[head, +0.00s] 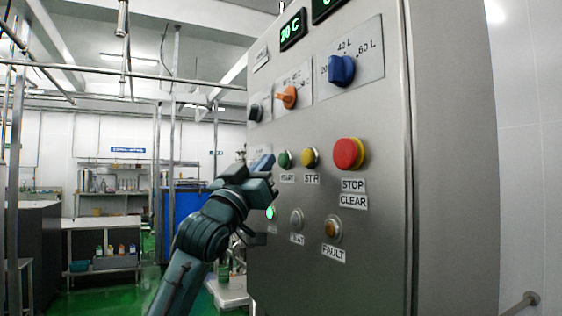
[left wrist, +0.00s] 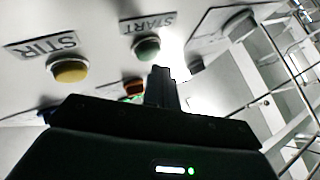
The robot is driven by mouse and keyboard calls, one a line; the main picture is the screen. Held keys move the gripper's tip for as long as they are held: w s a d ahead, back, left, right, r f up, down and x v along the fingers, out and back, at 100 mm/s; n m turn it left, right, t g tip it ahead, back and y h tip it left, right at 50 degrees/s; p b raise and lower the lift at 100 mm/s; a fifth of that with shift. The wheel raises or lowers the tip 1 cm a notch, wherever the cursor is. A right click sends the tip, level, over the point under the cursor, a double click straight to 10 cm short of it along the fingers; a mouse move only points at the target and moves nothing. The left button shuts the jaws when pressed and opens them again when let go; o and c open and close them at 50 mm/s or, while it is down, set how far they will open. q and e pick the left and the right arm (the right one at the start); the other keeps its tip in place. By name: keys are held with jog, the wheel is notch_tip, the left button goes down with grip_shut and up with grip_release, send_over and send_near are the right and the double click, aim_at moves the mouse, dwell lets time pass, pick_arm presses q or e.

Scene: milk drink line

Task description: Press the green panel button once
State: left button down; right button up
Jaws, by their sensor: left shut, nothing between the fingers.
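The green button (head: 285,159) is on the front of the steel control panel (head: 450,200), left of the yellow STIR button (head: 310,158). In the left wrist view the green button (left wrist: 147,48) has a START label, upside down, and the yellow button (left wrist: 70,68) is to its left. My left gripper (head: 270,186) is at the panel's left part, below and left of the green button. Its fingers (left wrist: 162,75) are shut and empty, just below the green button in the wrist picture. A gap to the button cannot be judged. My right gripper is not in view.
A red STOP button (head: 349,154) is right of the yellow one. Indicator lamps sit below, including a lit green lamp (head: 271,212) and an amber FAULT lamp (head: 332,229). Above are an orange knob (head: 288,96) and a blue knob (head: 341,70). A blue switch (head: 263,163) is close beside my gripper.

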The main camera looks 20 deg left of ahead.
pick_arm(q)
jog(key=shift+s, duration=0.1)
jog(key=shift+s+a+b, duration=0.2)
jog(key=shift+s+a, duration=0.6)
jog(key=shift+s, duration=0.2)
jog(key=shift+s+a+b, duration=0.15)
jog(key=shift+s+a, duration=0.6)
jog(key=shift+s, duration=0.2)
